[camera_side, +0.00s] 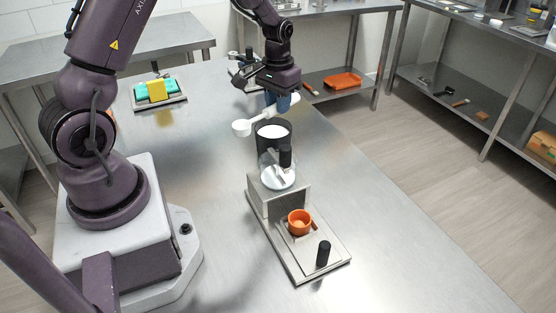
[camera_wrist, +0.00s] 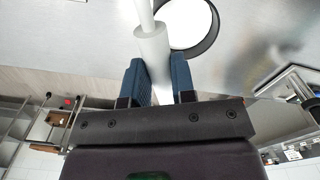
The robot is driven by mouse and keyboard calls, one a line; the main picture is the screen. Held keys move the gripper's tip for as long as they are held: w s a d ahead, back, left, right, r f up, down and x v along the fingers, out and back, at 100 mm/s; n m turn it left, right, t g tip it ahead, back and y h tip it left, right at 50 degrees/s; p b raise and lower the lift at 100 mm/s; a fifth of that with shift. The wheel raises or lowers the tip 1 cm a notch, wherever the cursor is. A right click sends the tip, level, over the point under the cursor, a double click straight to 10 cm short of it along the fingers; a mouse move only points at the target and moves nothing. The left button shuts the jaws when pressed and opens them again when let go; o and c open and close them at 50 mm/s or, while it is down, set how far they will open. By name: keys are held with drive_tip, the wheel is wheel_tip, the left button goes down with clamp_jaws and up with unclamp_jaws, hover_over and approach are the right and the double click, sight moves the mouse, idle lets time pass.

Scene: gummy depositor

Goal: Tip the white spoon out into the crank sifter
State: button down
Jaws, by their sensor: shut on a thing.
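My gripper (camera_side: 281,103) is shut on the handle of the white spoon (camera_side: 242,128). The spoon's bowl points left in the side view and is held above the table, just left of the dark canister; its contents cannot be made out. In the wrist view the handle (camera_wrist: 150,44) lies between the two blue fingers (camera_wrist: 160,80), and the bowl is out of frame.
A tray (camera_side: 158,103) with yellow and teal things is at the back left. The table's right side is clear.

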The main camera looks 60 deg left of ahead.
wheel_tip(320, 180, up, 4)
drive_tip(key=shift+r, duration=0.1)
drive_tip(key=s, duration=0.8)
drive_tip(key=shift+d, duration=0.3)
idle(0.8)
